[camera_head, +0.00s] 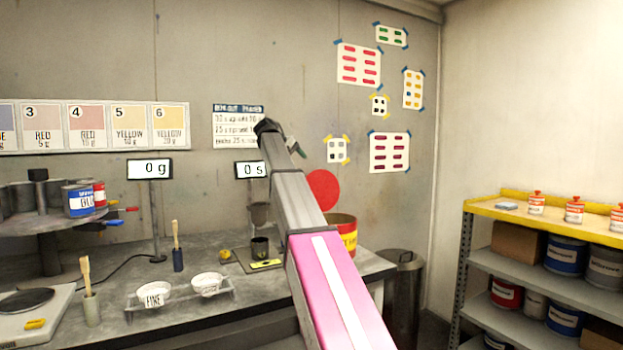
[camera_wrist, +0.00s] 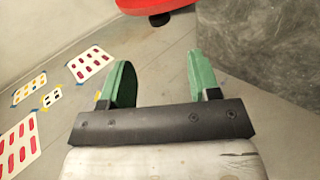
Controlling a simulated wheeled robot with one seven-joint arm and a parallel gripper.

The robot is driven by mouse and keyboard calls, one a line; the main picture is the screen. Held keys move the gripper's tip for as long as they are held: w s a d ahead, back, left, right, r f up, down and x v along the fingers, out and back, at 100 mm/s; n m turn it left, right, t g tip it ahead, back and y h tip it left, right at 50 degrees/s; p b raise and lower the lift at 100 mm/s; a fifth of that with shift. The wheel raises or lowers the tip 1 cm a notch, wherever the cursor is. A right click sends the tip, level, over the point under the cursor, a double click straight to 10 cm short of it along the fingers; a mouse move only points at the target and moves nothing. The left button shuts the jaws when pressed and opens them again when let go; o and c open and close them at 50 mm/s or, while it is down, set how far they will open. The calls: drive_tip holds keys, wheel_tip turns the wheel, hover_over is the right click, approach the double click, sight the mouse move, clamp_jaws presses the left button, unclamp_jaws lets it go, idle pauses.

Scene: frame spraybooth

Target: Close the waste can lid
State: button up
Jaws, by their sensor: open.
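The waste can (camera_head: 346,235) is red with a yellow band and stands at the back right of the bench, partly hidden behind my arm. Its round red lid (camera_head: 323,188) stands raised against the wall side, open. In the wrist view, a red disc with a dark knob, apparently the lid (camera_wrist: 150,5), shows at the top edge, beyond my fingertips. My gripper (camera_wrist: 160,68) has two green fingers spread apart with nothing between them. In the head view my gripper (camera_head: 293,146) is up and left of the lid, mostly hidden by my own arm.
The grey bench (camera_head: 215,320) holds white cups (camera_head: 208,284), brushes and a small dark cup on a scale (camera_head: 260,248). A grey metal bin (camera_head: 404,290) stands right of the bench. A shelf (camera_head: 540,276) with paint cans is at the right.

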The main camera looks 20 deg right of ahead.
sight(314, 177)
drive_tip(key=x, duration=1)
drive_tip(key=shift+f, duration=0.15)
clamp_jaws()
